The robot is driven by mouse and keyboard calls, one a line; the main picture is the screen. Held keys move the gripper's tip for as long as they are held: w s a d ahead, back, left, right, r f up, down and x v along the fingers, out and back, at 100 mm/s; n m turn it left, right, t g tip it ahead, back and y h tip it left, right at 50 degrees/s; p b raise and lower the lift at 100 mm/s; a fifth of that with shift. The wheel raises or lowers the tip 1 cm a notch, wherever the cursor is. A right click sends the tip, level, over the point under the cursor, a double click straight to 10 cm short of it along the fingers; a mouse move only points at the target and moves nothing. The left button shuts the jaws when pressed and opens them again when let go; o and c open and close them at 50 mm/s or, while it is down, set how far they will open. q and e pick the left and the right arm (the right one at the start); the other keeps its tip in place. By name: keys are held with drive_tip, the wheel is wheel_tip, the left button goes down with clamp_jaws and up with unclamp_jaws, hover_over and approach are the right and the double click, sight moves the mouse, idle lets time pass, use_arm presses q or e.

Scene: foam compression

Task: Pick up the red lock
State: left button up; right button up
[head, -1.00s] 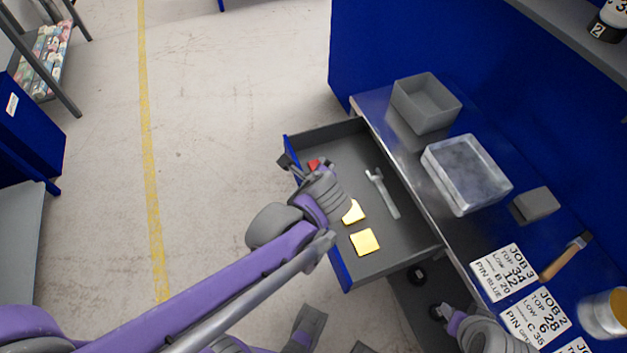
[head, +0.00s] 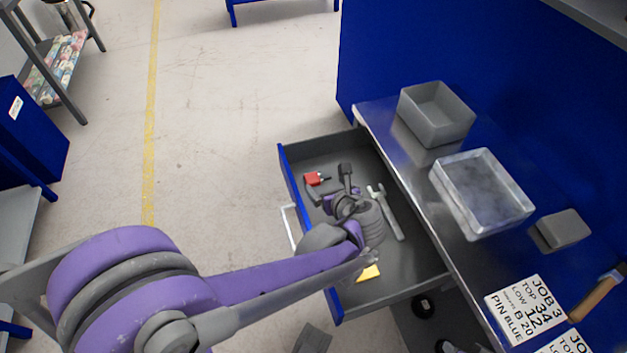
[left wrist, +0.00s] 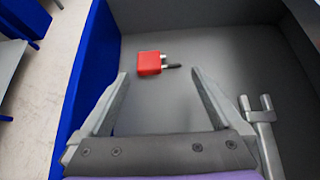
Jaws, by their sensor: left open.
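The red lock (head: 313,179) lies on the floor of the open grey drawer (head: 411,263), near its far end and the blue front panel. The left wrist view shows the lock (left wrist: 150,63) on its side, its metal shackle pointing right. My left gripper (head: 329,181) is inside the drawer area, close to the lock on its near side. In the left wrist view the fingers (left wrist: 158,82) are spread wide with nothing between them, and the lock lies just beyond the fingertips. My right gripper does not show in these views.
A wrench (head: 386,212) lies in the drawer right of my gripper. A yellow piece (head: 368,272) is partly hidden under my left arm. On the worktop stand a grey bin (head: 437,113), a clear tray (head: 481,193), a grey block (head: 562,229) and job cards (head: 526,309).

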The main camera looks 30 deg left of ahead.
sight(318, 178)
use_arm(q)
drive_tip(key=shift+b+x, duration=0.6)
drive_tip(key=shift+x, duration=2.2)
drive_tip(key=shift+s, duration=0.15)
drive_tip(key=c, duration=1.2)
wheel_tip(318, 178, up, 10)
drive_tip(key=p, duration=0.2)
drive_tip(key=shift+a+p, duration=0.1)
drive_tip(key=shift+p, duration=0.3)
